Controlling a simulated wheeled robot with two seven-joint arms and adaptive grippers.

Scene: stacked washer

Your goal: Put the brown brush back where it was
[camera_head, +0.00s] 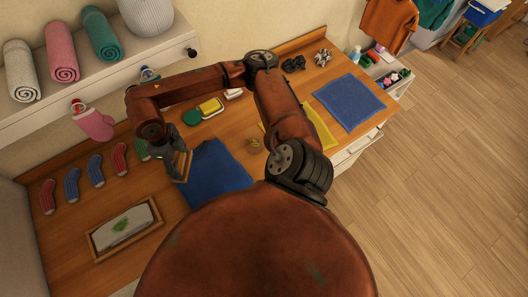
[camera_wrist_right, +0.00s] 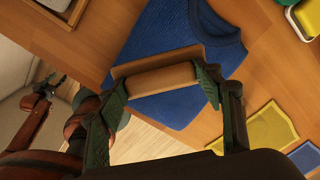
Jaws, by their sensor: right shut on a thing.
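The brown brush (camera_head: 182,164) is held by my right gripper (camera_head: 176,155), above the table near the left edge of the blue cloth. In the right wrist view the brush (camera_wrist_right: 158,82) is a wooden block between the two green-padded fingers of my right gripper (camera_wrist_right: 155,90). The fingers are shut on its ends. The brush's underside is hidden. A reddish arm with a small dark gripper (camera_wrist_right: 48,88) shows at the left of the wrist view, too small to read its fingers. My left gripper does not show in the head view.
The folded blue garment (camera_head: 217,168) lies under the brush. A framed tray (camera_head: 98,238) with a green-marked white pad is at front left. Several socks (camera_head: 96,170) lie behind it. A green-and-yellow sponge dish (camera_head: 208,106), a yellow cloth (camera_head: 324,133) and a blue towel (camera_head: 349,101) lie farther right.

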